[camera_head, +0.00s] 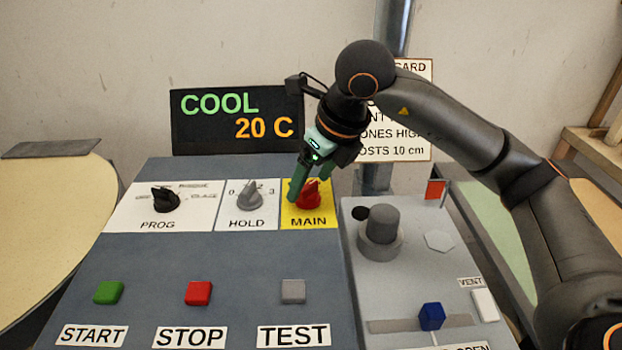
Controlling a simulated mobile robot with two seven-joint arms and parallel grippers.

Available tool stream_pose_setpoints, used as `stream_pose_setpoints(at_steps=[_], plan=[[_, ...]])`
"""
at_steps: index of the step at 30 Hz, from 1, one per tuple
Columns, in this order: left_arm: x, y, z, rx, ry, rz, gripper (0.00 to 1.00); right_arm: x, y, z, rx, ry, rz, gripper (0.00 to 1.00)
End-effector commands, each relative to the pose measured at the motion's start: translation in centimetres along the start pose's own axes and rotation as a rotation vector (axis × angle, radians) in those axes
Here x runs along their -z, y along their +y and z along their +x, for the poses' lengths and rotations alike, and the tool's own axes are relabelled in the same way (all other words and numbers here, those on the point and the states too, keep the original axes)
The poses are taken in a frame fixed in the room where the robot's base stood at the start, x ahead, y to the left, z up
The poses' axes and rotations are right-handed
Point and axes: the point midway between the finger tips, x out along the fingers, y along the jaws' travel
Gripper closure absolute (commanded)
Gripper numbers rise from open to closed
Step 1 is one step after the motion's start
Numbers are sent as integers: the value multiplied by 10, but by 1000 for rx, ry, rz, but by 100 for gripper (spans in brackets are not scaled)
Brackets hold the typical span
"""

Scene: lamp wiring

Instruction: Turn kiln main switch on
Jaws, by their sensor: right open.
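The kiln main switch (309,195) is a red rotary knob on a yellow plate marked MAIN, at the upper right of the sloped grey panel. My right gripper (309,188) reaches down to it from above, with green fingers open and one on each side of the knob. Whether the fingers touch the knob cannot be told. The gripper partly hides the knob and the top of its plate, so the knob's exact angle is unclear. The display (238,118) behind the panel reads COOL 20 C. My left gripper is not in view.
Left of the main switch are a grey HOLD knob (249,196) and a black PROG knob (165,200). Green START (108,292), red STOP (198,293) and grey TEST (293,291) buttons sit lower. A grey box (400,270) with a cylinder and blue slider stands at right.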

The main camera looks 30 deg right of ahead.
Motion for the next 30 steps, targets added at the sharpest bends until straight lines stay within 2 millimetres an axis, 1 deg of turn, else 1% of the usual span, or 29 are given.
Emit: stream_pose_setpoints(at_steps=[5,9,12,15,18,21,30], plan=[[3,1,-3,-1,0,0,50,-2,0,-34,2,-7,-1,19],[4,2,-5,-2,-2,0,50,-2,0,-66,3,-7,0,19],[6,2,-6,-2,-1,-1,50,-2,0,-87,1,-6,0,19],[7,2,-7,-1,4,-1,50,-1,0,-102,1,-5,0,19],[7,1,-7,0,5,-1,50,-1,0,-112,2,-3,1,19],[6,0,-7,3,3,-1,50,0,0,-117,0,-3,0,19],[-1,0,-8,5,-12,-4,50,0,0,-118,1,-1,0,19]])
